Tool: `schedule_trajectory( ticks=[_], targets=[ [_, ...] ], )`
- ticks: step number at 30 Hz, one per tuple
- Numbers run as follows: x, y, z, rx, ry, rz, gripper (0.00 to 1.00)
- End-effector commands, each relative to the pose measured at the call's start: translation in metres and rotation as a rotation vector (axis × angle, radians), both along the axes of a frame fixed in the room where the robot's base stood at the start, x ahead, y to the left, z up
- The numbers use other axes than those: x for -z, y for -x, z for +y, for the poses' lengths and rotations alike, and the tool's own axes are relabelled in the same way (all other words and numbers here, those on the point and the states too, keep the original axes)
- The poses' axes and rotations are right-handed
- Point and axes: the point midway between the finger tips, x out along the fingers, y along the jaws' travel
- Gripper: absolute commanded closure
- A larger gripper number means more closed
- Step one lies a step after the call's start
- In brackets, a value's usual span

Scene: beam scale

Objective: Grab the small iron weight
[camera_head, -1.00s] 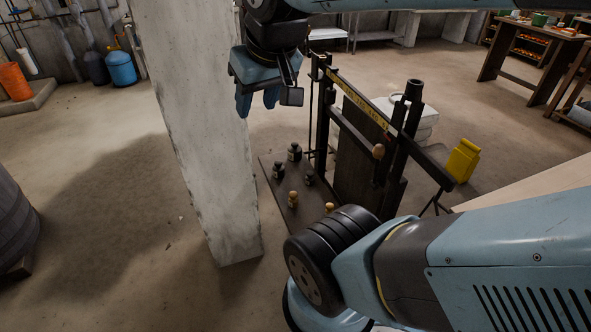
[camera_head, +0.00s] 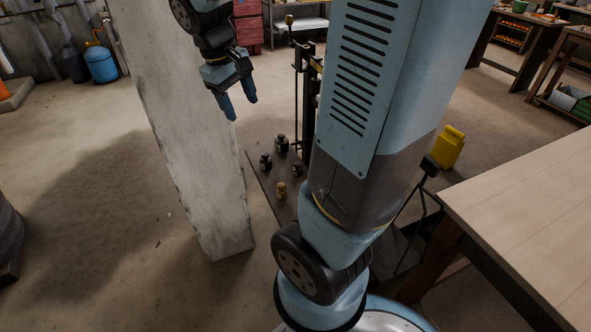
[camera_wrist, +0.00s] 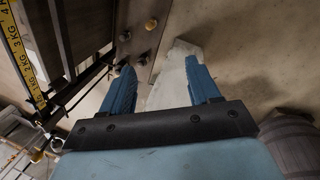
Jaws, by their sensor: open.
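Several dark iron weights stand on the scale's dark base plate (camera_head: 259,181): one at the back (camera_head: 282,143), one at the left (camera_head: 266,161), and a seemingly smaller one at the right (camera_head: 297,170). A brass weight (camera_head: 280,189) stands in front of them. My gripper (camera_head: 241,106) is open and empty, above and to the left of the weights, pointing down. In the wrist view, my open fingers (camera_wrist: 160,68) are apart, with a brass weight (camera_wrist: 151,24) and a dark weight (camera_wrist: 124,36) beyond them. The left finger partly covers that area.
A concrete pillar (camera_head: 190,150) stands close to the left of the plate, behind my gripper. The beam scale's dark frame is largely hidden by my arm; its marked yellow beam (camera_wrist: 20,50) shows in the wrist view. A wooden table (camera_head: 530,215) is at the right, a yellow can (camera_head: 449,147) beyond.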

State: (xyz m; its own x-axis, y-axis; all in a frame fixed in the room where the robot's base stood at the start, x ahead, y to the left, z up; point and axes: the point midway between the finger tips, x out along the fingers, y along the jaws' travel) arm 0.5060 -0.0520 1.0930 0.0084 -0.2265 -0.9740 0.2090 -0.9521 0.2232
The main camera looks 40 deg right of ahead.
Motion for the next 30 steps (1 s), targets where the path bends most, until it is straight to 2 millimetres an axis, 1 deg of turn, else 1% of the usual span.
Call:
schedule_trajectory(
  ticks=[1, 3, 8, 15, 23, 30],
  targets=[
    [0.009, -0.007, -0.002, -0.011, 0.017, 0.036, 0.39],
    [0.019, -0.016, -0.007, -0.026, 0.044, 0.079, 0.39],
    [0.044, -0.036, -0.016, -0.068, 0.107, 0.180, 0.39],
    [0.085, -0.062, -0.029, -0.132, 0.205, 0.328, 0.39],
    [0.133, -0.087, -0.044, -0.209, 0.316, 0.489, 0.39],
    [0.180, -0.106, -0.057, -0.287, 0.423, 0.637, 0.39]
  ],
)
